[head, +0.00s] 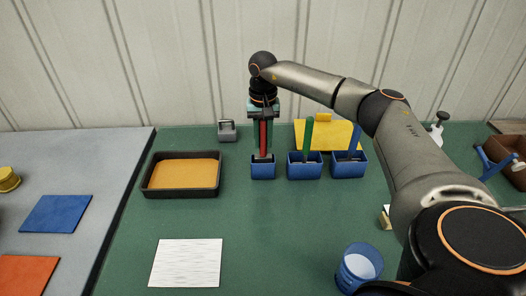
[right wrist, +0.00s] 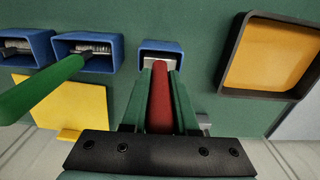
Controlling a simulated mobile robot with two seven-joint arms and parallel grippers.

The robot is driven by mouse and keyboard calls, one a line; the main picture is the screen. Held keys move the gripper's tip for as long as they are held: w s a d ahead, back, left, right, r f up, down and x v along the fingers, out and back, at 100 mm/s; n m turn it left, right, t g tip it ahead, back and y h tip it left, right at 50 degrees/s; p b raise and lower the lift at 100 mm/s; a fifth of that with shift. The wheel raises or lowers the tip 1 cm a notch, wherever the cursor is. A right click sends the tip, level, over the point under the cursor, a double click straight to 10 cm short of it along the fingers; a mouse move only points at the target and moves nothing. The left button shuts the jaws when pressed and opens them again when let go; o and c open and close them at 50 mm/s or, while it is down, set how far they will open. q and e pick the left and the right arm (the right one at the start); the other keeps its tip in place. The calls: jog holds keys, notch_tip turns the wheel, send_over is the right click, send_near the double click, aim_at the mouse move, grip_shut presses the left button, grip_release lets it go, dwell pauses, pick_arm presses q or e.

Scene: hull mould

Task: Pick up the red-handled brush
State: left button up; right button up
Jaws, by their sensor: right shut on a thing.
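The red-handled brush (head: 263,138) stands upright in the leftmost blue holder (head: 263,172) in the head view. In the right wrist view its red handle (right wrist: 161,98) lies between the two green fingers, and its metal collar shows at the mouth of the blue holder (right wrist: 162,45). My right gripper (head: 262,120) reaches down from above and is shut on the red handle. The brush's bristles are hidden inside the holder. My left gripper is not in view.
Green-handled (head: 308,134) and blue-handled (head: 355,140) brushes stand in blue holders to the right. A black tray with an orange inside (head: 148,187) is at left. A white sheet (head: 187,263) and blue cup (head: 358,268) are in front.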

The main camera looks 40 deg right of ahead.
jog(key=shift+r, duration=0.1)
grip_shut()
notch_tip(320, 180, up, 10)
jog(key=shift+f+b, duration=0.1)
jog(key=shift+b, duration=0.2)
jog(key=shift+a, duration=0.1)
dwell(0.4)
